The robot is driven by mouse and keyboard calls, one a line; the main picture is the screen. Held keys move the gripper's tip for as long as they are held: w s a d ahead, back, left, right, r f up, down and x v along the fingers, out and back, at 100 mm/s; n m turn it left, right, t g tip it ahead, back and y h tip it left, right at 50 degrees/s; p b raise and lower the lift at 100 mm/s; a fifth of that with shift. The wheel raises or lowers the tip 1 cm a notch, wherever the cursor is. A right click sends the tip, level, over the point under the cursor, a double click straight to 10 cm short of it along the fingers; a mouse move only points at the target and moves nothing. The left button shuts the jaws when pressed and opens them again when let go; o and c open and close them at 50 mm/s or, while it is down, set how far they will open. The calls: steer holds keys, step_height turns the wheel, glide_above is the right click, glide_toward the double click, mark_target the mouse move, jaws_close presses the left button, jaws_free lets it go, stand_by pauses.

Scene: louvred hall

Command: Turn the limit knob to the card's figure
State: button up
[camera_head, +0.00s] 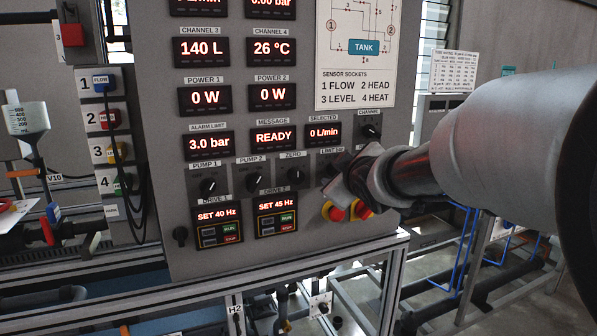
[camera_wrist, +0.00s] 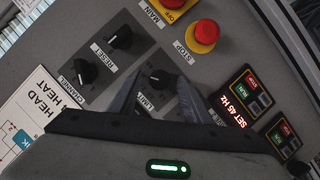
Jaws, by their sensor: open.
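The limit knob (camera_wrist: 160,78) is a black knob with a pale pointer line on a dark square plate, its label partly covered. My gripper (camera_wrist: 162,74) is open, with one finger on each side of the knob in the wrist view; whether they touch it I cannot tell. In the head view my gripper (camera_head: 347,184) is in front of the panel and mostly hides the knob. The alarm limit display (camera_head: 209,143) reads 3.0 bar. A white printed card (camera_head: 454,71) stands at the back right; its small text is unreadable here.
Pump and zero knobs (camera_head: 296,176) sit left of my gripper, above the drive displays (camera_head: 277,206). A frame rail (camera_head: 300,262) runs below.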

steer(key=a+p+v, duration=0.1)
steer(key=p+v, duration=0.5)
steer(key=v, duration=1.1)
steer(key=shift+d, duration=0.45)
steer(key=s+d+f+m+g+h, duration=0.2)
steer(key=s+d+f+m+g, duration=0.2)
steer(key=s+f+m, duration=0.15)
steer(key=s+a+f+m+g+y, duration=0.1)
steer(key=s+a+f+m+g, duration=0.15)
steer(key=s, duration=0.35)
steer(key=s+a+f+m+g, duration=0.1)
steer(key=s+a+f+g, duration=0.15)
steer(key=s, duration=0.35)
step_height(320, 180, up, 16)
steer(key=p, duration=1.6)
steer(key=shift+w+d+p, duration=0.3)
